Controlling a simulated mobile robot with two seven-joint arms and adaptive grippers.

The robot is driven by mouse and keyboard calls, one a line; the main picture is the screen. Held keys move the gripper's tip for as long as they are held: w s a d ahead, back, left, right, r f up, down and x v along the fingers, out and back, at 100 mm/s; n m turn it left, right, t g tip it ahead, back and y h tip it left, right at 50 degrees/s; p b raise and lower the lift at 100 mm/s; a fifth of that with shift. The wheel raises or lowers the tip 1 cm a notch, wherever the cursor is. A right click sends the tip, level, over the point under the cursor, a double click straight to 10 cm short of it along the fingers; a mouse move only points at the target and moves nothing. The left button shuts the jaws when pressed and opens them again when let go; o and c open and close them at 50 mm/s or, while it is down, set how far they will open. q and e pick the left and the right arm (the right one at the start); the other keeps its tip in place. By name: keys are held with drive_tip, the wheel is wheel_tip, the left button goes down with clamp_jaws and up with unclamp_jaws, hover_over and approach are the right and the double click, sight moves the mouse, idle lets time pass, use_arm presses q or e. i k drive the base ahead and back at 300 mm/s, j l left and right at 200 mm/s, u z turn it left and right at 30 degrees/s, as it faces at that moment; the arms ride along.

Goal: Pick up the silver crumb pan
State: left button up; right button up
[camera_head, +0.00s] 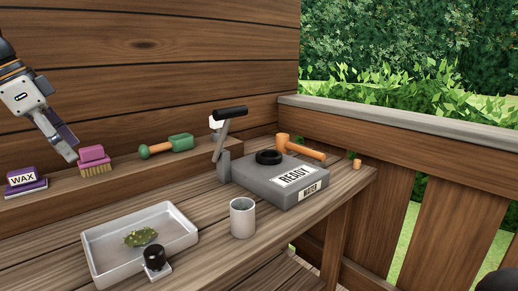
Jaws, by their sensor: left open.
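The silver crumb pan (110,243) is a shallow rectangular tray on the wooden bench at the lower left. A green, lumpy clump (140,237) lies in it. A black knob (154,257) on a small pale plate is at its front edge; I cannot tell whether it is fixed to the pan. My left gripper (68,152) is open and empty at the upper left, pointing down above the back ledge. It is behind and above the pan, well apart from it. My right gripper is not in view.
A grey cup (242,218) stands right of the pan. Behind it are a grey "READY" box (265,188), a black-handled lever (222,140) and an orange mallet (300,148). A wax block (24,182), pink brush (95,160) and green-handled tool (168,146) sit on the ledge.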

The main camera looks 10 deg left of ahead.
sight(119, 249)
drive_tip(key=k+l, duration=0.35)
drive_tip(key=l, duration=0.15)
drive_tip(key=k+l, duration=0.7)
drive_tip(key=l, duration=0.25)
